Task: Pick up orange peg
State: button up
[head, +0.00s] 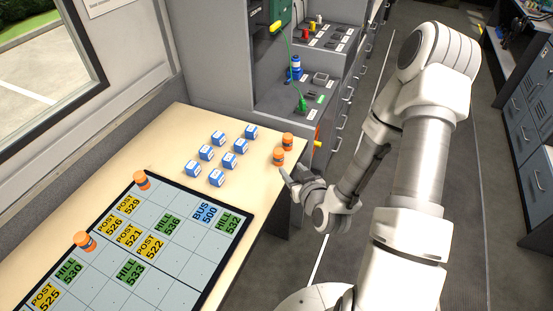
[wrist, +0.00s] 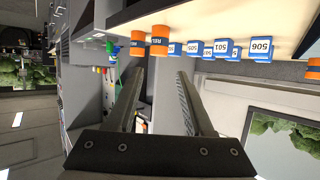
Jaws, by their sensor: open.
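Two orange pegs with white-and-dark bands stand close together at the table's right edge: a nearer orange peg (head: 278,156) and a farther orange peg (head: 287,140). My gripper (head: 285,175) is open and empty beside the table's right edge, just short of the nearer peg. In the wrist view my gripper's fingers (wrist: 160,75) point at the pair, with one orange peg (wrist: 160,41) ahead between them and another orange peg (wrist: 138,44) by one fingertip.
Several blue-and-white numbered blocks (head: 228,160) stand in two rows left of the pair. The board (head: 180,262) with yellow, green and blue labels covers the near table (head: 180,130). A grey console (head: 290,97) with a green cable stands behind the table. Bare tabletop lies around the pair.

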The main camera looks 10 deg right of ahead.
aim_at(280, 156)
jog(key=b+x, duration=0.9)
jog(key=x, duration=0.2)
jog(key=shift+w+f, duration=0.2)
jog(key=shift+w, duration=0.15)
jog(key=b+x, duration=0.1)
jog(key=x, duration=0.4)
jog(key=shift+f, duration=0.15)
grip_shut()
